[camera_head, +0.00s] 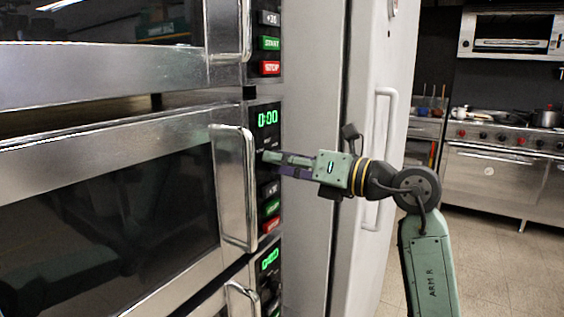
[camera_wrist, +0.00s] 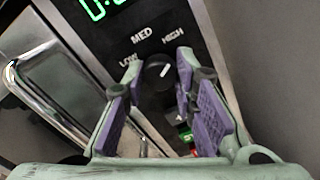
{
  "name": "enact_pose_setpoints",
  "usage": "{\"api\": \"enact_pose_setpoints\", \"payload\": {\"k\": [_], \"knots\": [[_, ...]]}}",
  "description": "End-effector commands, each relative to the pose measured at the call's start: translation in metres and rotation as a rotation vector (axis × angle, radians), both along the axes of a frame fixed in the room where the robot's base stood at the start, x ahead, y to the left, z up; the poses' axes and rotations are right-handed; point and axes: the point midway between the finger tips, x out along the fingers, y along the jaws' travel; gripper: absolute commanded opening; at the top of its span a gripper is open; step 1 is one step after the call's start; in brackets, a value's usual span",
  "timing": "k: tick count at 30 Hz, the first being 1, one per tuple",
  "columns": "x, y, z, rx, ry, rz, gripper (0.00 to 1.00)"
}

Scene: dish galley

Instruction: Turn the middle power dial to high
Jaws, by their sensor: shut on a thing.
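The middle power dial (camera_wrist: 157,74) is a black round knob with a white mark, on the middle oven's black panel (camera_head: 266,136). In the wrist view the mark points up and to the right, toward the HIGH label (camera_wrist: 172,36). The MED label (camera_wrist: 142,36) and LOW label (camera_wrist: 128,60) lie to the left of HIGH. My gripper (camera_wrist: 160,70) is shut on the dial, with one finger on either side. In the head view my gripper (camera_head: 268,162) reaches the panel from the right, and its fingertips hide the dial. The green display (camera_head: 267,119) reads 0:00.
The middle oven's door handle (camera_head: 236,188) stands out just left of the panel. Below the dial are a green START button (camera_head: 271,207) and a red STOP button (camera_head: 271,224). Similar ovens sit above and below. A white cabinet door with a handle (camera_head: 379,157) stands behind my gripper.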

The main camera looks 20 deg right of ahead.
Motion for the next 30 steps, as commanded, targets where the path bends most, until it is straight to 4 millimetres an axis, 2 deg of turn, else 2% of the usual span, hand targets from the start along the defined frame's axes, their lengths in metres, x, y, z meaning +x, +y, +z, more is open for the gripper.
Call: {"api": "enact_pose_setpoints", "payload": {"k": [16,17,25,30], "knots": [[0.0,-0.0005,0.0006,0.023,0.016,-0.001,0.0],[0.0,-0.0005,0.0006,0.023,0.016,-0.001,0.26],[0.0,-0.0003,0.0003,0.022,0.016,0.0,0.44],[0.0,-0.0001,0.0002,0.022,0.016,0.0,0.45]]}}
